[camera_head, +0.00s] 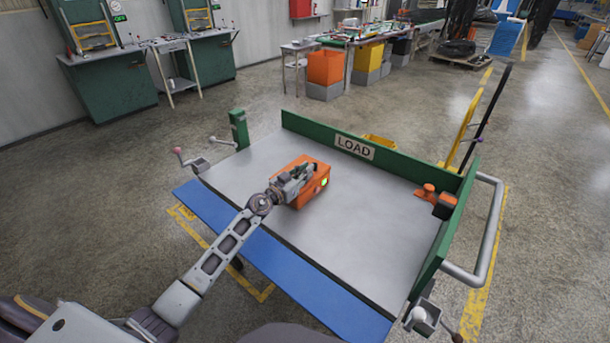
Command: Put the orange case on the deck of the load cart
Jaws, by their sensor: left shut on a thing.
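The orange case (313,187) is over the left middle part of the load cart's grey deck (355,237). The gripper and wrist hide part of the case's top and left side. I cannot tell whether the case's underside touches the deck. My right gripper is not in view.
A green wall with a LOAD sign (354,147) closes the deck's far side. An orange fitting (434,199) sits near the right wall. A blue flap (290,277) runs along the near edge. A grey handle (490,235) stands at the right. The deck's right and front are bare.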

